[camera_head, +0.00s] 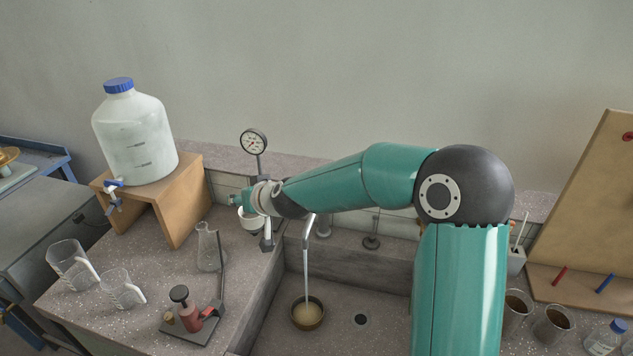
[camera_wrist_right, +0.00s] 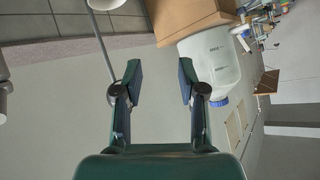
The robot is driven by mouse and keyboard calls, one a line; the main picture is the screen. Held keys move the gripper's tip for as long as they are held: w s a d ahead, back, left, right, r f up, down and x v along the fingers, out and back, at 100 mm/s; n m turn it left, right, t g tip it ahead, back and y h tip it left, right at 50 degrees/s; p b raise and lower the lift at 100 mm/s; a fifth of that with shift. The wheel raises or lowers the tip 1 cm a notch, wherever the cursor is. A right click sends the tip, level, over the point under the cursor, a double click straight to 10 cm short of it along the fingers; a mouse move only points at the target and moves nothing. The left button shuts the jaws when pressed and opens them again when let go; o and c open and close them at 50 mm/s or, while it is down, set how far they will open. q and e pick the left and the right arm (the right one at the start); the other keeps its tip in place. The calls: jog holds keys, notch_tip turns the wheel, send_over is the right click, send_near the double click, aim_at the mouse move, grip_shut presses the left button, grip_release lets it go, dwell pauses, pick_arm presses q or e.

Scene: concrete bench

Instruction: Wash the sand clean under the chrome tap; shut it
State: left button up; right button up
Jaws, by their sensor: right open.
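A brown-rimmed bowl (camera_head: 295,318) stands in the sink with pale sandy contents (camera_head: 307,311). The chrome tap's curved spout (camera_head: 308,231) hangs above it, and a thin pale stream (camera_head: 305,275) runs down into the bowl. My right forearm crosses in front of the upper tap area, so I cannot see a tap handle clearly. My right gripper (camera_head: 241,197) is left of the spout, by the gauge stand, apart from the bowl. In the wrist view the right gripper (camera_wrist_right: 160,78) is open with nothing between its fingers. My left gripper is not in view.
A pressure gauge (camera_head: 254,142) stands close to my right gripper. A large carboy (camera_head: 135,140) sits on a wooden stand (camera_head: 190,205). A flask (camera_head: 211,250), jugs (camera_head: 72,264) and a red-and-black device (camera_head: 187,310) occupy the left bench. A drain (camera_head: 360,320) lies right of the bowl.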

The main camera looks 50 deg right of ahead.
jog(key=s+d+r+m+g+h+b, duration=0.1)
jog(key=s+d+r+m+g+b, duration=0.1)
jog(key=s+d+r+m+g, duration=0.4)
jog(key=s+d+r+m+g+h+b, duration=0.1)
jog(key=s+d+r+m+g+b, duration=0.2)
jog(key=d+r, duration=0.5)
jog(key=shift+t, duration=0.5)
jog(key=x, duration=0.6)
jog(key=s+x, duration=0.1)
jog(key=x, duration=0.5)
jog(key=b+x, duration=0.1)
jog(key=x, duration=0.5)
jog(key=shift+s+d+f, duration=0.1)
jog(key=shift+d+f, duration=0.2)
grip_shut()
